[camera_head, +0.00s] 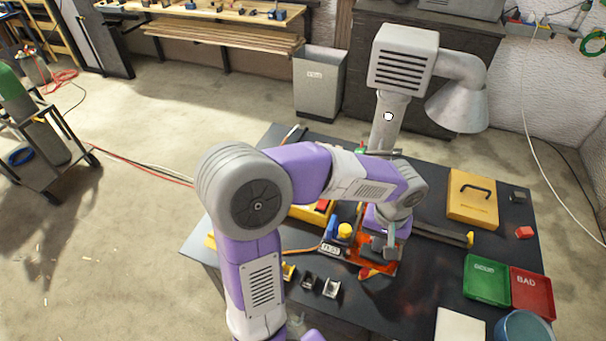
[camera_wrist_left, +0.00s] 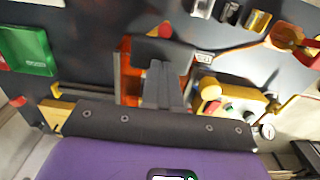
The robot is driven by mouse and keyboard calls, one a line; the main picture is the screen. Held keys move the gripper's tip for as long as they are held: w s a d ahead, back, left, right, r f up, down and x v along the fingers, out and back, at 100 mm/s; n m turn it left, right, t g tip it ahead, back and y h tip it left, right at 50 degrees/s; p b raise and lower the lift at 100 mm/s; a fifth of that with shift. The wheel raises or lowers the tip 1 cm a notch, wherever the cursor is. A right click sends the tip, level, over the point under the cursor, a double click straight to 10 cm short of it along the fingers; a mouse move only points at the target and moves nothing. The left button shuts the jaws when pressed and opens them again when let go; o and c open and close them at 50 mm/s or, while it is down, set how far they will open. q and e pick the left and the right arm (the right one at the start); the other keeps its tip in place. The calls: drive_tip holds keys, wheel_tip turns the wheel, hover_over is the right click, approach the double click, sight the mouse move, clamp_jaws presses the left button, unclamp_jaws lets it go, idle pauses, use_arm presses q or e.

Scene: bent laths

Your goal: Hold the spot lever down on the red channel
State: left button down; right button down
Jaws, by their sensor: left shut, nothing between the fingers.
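The red channel (camera_head: 350,267) is an orange-red piece in the middle of the dark table, and its edge shows in the left wrist view (camera_wrist_left: 128,72). My left gripper (camera_head: 384,250) is over it, fingers shut and empty; its grey fingers (camera_wrist_left: 160,86) point at the channel in the wrist view. Whether they touch anything there I cannot tell. A dark bar with a yellow tip (camera_head: 469,239), perhaps the spot lever, extends right from behind my gripper. The yellow tip also shows in the wrist view (camera_wrist_left: 55,114). My wrist hides the bar's inner end.
A yellow knob (camera_head: 345,230) stands close left of my gripper. Small metal pieces (camera_head: 331,289) lie at the front. A green GOOD tray (camera_head: 486,281) and red BAD tray (camera_head: 531,292) are at right, a yellow case (camera_head: 472,200) behind them.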

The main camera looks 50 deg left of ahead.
use_arm(q)
drive_tip(key=shift+s+d+f+b, duration=0.15)
drive_tip(key=shift+s+f+b, duration=0.1)
drive_tip(key=shift+f+b, duration=0.4)
idle(0.5)
drive_tip(key=shift+s+f, duration=0.25)
drive_tip(key=shift+f, duration=0.15)
idle(3.4)
drive_tip(key=w+a+r+p, duration=0.1)
drive_tip(key=w+r+p, duration=0.2)
drive_tip(key=r+p, duration=0.7)
drive_tip(key=shift+a+r, duration=0.25)
drive_tip(key=shift+r, duration=0.45)
idle(0.4)
